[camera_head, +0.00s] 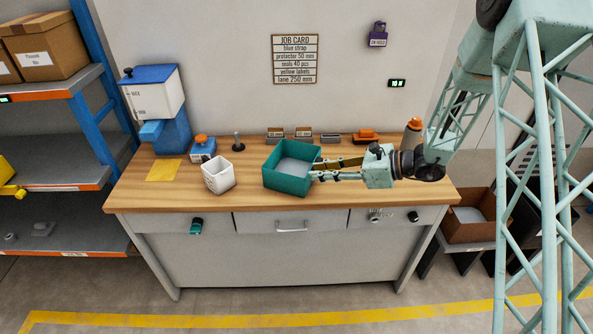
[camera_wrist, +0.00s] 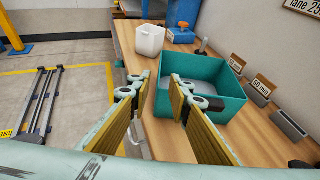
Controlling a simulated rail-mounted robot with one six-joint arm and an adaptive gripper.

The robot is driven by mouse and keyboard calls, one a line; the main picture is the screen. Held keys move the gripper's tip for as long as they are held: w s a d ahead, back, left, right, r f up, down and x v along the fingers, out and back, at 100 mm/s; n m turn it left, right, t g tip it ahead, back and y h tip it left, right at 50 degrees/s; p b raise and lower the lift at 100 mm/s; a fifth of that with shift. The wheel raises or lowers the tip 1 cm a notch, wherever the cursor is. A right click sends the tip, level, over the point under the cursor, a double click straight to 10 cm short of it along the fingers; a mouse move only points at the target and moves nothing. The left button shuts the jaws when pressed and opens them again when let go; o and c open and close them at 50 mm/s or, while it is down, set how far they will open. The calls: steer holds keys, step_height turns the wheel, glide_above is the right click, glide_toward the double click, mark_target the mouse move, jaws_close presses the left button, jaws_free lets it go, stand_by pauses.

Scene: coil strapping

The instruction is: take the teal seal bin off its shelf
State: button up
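The teal seal bin (camera_head: 286,183) stands upright on the wooden workbench, not on a shelf, with a grey surface or filling inside. It also shows in the wrist view (camera_wrist: 215,112), beyond and to the right of the finger gap. My gripper (camera_head: 314,172) is at the bin's right side, with its fingers pointing left at the bin's wall. In the wrist view the fingers (camera_wrist: 160,88) are spread wide apart with nothing held between them. The right finger overlaps the bin in that view; I cannot tell whether it touches or reaches over the rim.
A white container (camera_head: 219,176) stands left of the bin. Small labelled holders (camera_head: 304,135) and an orange item (camera_head: 366,136) are along the bench's back. A shelf rack (camera_head: 60,210) is at the left. A brown bin (camera_head: 470,226) is at the right.

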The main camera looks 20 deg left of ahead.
glide_toward(285, 174)
steer(key=shift+x, duration=2.5)
steer(key=shift+a, duration=0.1)
steer(key=shift+x, duration=2.5)
steer(key=shift+w, duration=0.1)
jaws_close()
